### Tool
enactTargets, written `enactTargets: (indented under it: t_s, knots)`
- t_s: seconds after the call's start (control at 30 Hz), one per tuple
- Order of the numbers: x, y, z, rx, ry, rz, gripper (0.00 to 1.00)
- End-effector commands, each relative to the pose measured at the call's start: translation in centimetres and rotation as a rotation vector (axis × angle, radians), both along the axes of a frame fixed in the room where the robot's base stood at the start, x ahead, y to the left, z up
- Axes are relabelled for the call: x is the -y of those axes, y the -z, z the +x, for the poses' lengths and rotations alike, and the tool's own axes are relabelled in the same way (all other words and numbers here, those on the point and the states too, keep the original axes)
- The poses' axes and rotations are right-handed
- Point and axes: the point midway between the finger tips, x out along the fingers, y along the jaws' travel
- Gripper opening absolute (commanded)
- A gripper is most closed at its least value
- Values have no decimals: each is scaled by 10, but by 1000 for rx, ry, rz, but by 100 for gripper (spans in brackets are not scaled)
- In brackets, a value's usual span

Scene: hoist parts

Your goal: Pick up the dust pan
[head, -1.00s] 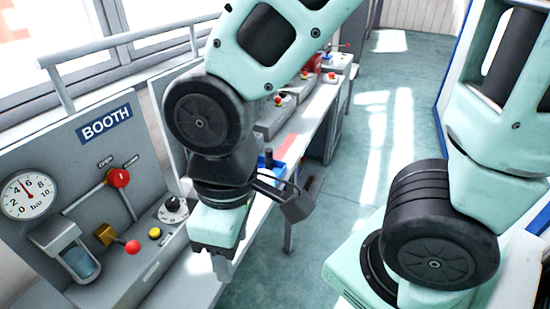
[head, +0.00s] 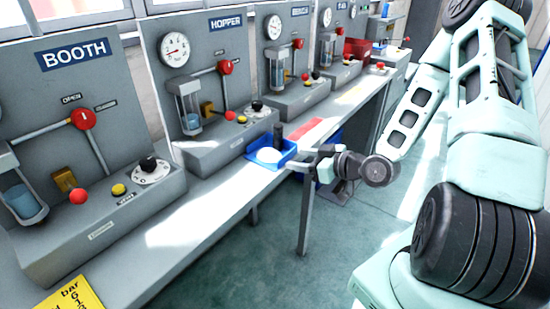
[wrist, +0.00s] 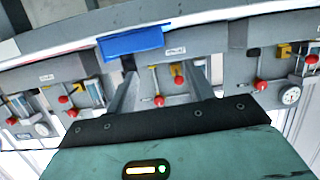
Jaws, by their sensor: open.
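A shallow blue pan (head: 283,160), which looks like the dust pan, sits on the bench near its front edge. Something white lies in it, and a dark upright piece, perhaps its handle, stands at its back. My gripper (head: 304,158) is open and empty, just right of the pan at the bench edge. The fingers point left, and I cannot tell whether they touch it. In the wrist view, a plain blue surface (wrist: 132,42), probably the pan, shows above the left finger. My gripper (wrist: 165,85) has nothing between its fingers there.
The grey bench (head: 185,225) carries several gauge panels with red levers and knobs behind the pan. A yellow card (head: 75,297) lies at the near end. A red flat patch (head: 304,130) and a red box (head: 358,48) are farther along. The floor in front is open.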

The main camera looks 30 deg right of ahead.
Motion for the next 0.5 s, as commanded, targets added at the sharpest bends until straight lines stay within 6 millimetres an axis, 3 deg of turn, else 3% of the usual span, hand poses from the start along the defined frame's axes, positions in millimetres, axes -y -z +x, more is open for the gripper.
enactTargets:
  t_s: [0.03,0.2,0.33,0.5]
  knots:
    - [16,8,-5,59,49,35,53]
    - [46,1,-17,217,148,97,53]
    - [53,-4,-15,262,173,111,53]
    - [52,0,6,269,177,108,53]
